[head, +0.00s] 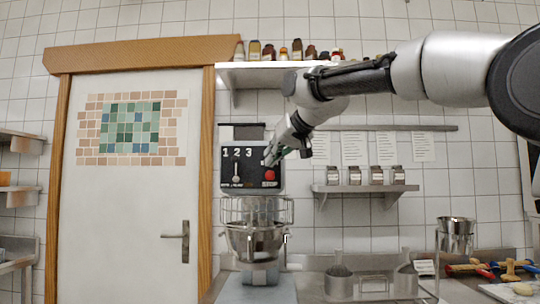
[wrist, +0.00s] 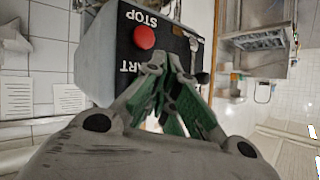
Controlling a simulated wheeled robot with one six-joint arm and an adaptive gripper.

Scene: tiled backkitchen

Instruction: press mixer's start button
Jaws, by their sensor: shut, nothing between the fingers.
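The mixer (head: 257,240) stands on the counter, with a wire guard and bowl below its dark control panel (head: 225,160). The panel carries the numbers 1 2 3, a lever and a red stop button (head: 269,175). In the wrist view the panel is upside down, with the red stop button (wrist: 144,37) and STOP lettering clear. Part of the START lettering (wrist: 130,68) shows beside my gripper (wrist: 166,68). The start button itself is hidden behind the fingers. My gripper (head: 271,159) is shut and empty at the upper right of the panel; whether it touches is unclear.
A shelf of bottles (head: 290,64) is above the mixer. A lower shelf with jars (head: 365,188) hangs to the right. A closed white door (head: 120,230) is on the left.

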